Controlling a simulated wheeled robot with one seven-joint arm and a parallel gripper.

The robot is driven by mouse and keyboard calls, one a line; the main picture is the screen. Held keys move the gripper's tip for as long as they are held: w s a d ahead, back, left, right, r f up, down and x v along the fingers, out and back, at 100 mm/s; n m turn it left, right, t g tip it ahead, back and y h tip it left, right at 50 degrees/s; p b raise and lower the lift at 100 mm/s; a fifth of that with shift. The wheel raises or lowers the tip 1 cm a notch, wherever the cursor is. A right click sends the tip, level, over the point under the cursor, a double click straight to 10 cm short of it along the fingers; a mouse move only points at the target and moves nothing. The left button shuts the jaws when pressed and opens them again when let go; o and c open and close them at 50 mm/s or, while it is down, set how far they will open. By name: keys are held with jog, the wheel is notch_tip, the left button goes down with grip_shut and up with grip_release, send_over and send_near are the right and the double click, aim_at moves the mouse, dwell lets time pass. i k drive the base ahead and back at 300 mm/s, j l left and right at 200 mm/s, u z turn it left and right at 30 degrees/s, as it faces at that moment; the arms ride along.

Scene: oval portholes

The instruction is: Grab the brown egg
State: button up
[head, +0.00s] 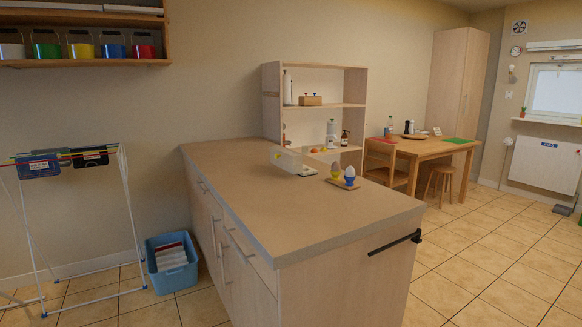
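Two egg cups stand side by side on a small wooden board (343,185) on the counter, near its right edge. The left cup (335,176) is yellow and the right cup (350,181) is blue with yellow. A pale egg (350,171) sits in the blue cup. Another egg-like shape (335,166) tops the yellow cup, and its colour is too small to tell. I cannot make out a clearly brown egg. My gripper is not in view.
The counter (260,195) is mostly bare in front. A clear container (286,159) and a flat pale item (307,171) stand behind the board. A dark rail (395,242) sticks out from the counter's near end. Tiled floor (480,250) is open at right.

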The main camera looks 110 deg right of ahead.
aim_at(336, 166)
jog(key=k+l+z, duration=0.25)
jog(key=z, duration=0.2)
jog(key=k+l+z, duration=0.2)
jog(key=l+z, duration=0.15)
jog(key=z, duration=0.15)
jog(key=k+l, duration=0.15)
jog(key=l, duration=0.2)
jog(key=k+l+z, duration=0.1)
jog(key=l, duration=0.25)
jog(key=k+l+z, duration=0.1)
jog(key=l, duration=0.3)
jog(key=k+l, duration=0.15)
jog(key=l, duration=0.2)
jog(key=k+l+z, duration=0.1)
jog(key=l, duration=0.3)
